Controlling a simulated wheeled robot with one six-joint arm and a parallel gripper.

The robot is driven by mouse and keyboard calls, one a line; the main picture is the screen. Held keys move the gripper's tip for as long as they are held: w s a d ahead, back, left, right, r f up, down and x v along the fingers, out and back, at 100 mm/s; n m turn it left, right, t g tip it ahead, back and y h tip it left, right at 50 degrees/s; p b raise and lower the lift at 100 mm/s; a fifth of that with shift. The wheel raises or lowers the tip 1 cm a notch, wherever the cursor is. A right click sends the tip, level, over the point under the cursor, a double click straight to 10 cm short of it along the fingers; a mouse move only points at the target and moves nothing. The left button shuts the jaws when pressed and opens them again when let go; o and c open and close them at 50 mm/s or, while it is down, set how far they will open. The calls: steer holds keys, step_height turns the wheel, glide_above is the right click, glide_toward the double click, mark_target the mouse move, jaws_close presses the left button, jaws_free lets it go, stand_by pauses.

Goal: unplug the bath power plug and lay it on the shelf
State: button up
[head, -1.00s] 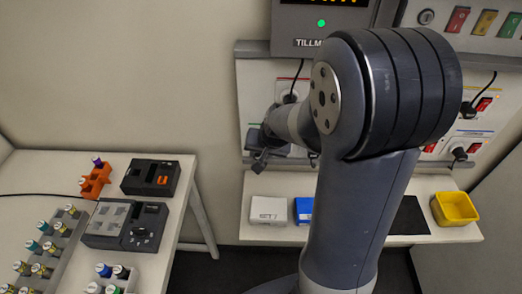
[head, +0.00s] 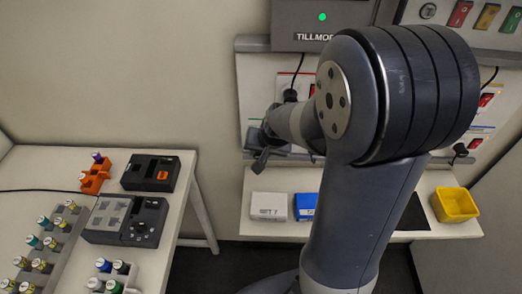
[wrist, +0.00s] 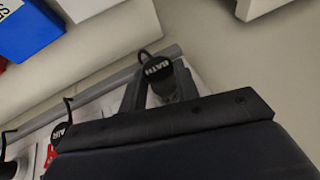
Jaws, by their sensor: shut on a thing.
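The bath power plug (wrist: 158,70) is a black round plug marked BATH, with a dark cord curving from its edge. In the wrist view it sits between the two dark fingers of my gripper (wrist: 161,86), which is shut on it. I cannot tell whether its pins are in a socket. In the head view my gripper (head: 262,152) is at the lower left of the wall panel, and my arm hides much of the panel. The white shelf (head: 270,228) is below it.
On the shelf are a white box (head: 268,205), a blue box (head: 305,206) and a yellow bin (head: 455,204). The AIR plug (wrist: 58,132) is near my gripper. Another plugged cord (head: 290,95) is above it. A bench (head: 50,170) with devices stands at left.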

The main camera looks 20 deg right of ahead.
steer(key=shift+s+a, duration=0.25)
steer(key=shift+s, duration=0.45)
steer(key=shift+s+a, duration=0.2)
steer(key=shift+s, duration=0.45)
